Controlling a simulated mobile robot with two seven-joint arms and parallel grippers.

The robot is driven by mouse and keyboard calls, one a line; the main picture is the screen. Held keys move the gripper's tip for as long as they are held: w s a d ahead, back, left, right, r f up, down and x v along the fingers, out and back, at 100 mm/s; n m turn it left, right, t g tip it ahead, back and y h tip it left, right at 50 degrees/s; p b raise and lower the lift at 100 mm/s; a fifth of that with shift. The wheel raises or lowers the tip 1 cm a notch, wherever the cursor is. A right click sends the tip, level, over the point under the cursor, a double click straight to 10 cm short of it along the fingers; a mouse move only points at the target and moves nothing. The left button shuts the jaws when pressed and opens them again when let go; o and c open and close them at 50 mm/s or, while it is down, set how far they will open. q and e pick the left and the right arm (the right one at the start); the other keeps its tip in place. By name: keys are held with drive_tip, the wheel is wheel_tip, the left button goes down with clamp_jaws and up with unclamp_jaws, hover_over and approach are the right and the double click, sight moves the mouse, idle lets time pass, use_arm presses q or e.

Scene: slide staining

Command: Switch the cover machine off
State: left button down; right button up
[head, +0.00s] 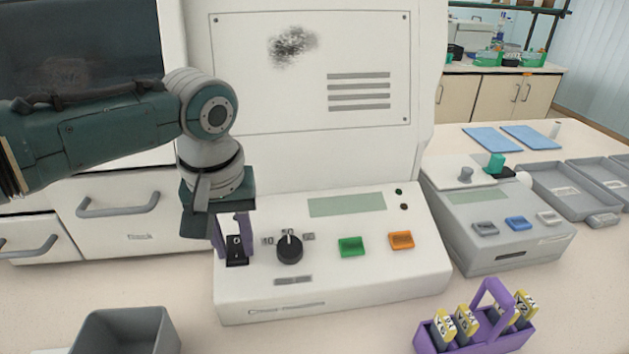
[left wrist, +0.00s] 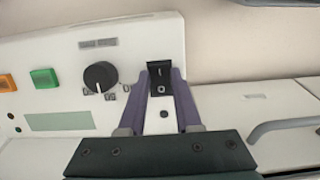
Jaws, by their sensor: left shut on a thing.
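The large white machine (head: 330,285) has a sloped front panel with a black rocker switch (head: 237,247), a black knob (head: 289,247), a green button (head: 351,246) and an orange button (head: 401,240). My left gripper (head: 235,241) points down at the panel's left end, its purple fingers shut on the switch's two sides. In the left wrist view the gripper (left wrist: 163,76) has one finger on each side of the switch (left wrist: 160,82), whose I and O marks show. I cannot tell which way the rocker is tipped. My right gripper is not in view.
A grey device (head: 500,240) with several buttons stands to the right. A purple slide rack (head: 480,335) with yellow-labelled slides is at the front right. A grey bin (head: 125,335) is at the front left. Grey trays (head: 575,190) and blue pads (head: 492,139) lie farther right.

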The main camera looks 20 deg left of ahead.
use_arm(q)
drive_tip(key=c, duration=0.6)
unclamp_jaws()
wheel_tip(320, 180, up, 10)
drive_tip(key=s+p, duration=0.1)
drive_tip(key=shift+d, duration=0.3)
